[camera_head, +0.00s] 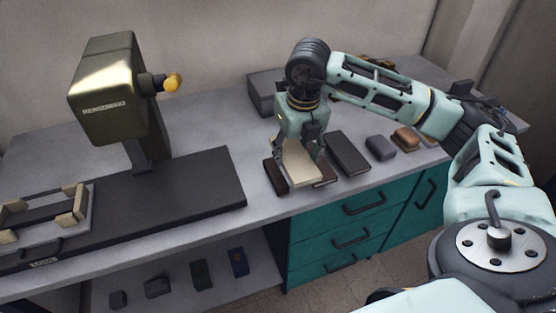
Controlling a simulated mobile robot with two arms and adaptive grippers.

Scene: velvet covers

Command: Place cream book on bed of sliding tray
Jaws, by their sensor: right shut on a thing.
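The cream book (293,160) is at the front part of the grey worktop, between the fingers of my right gripper (298,160). The gripper points down and is shut on the book; its fingers hide part of it. Dark brown pieces show on both sides of the book, and I cannot tell whether it touches the worktop. The sliding tray (45,232) is at the far left, on the dark base of a machine. It has a pale frame with cream corner blocks and a dark handle in front. No book lies on it. My left gripper is out of view.
The dark machine (108,82) with a yellow-tipped knob stands between tray and gripper, above a long black base (190,185). A black book (348,153) and small blocks (381,147) lie right of the gripper. A grey box (262,92) stands behind. Teal drawers (345,233) are below.

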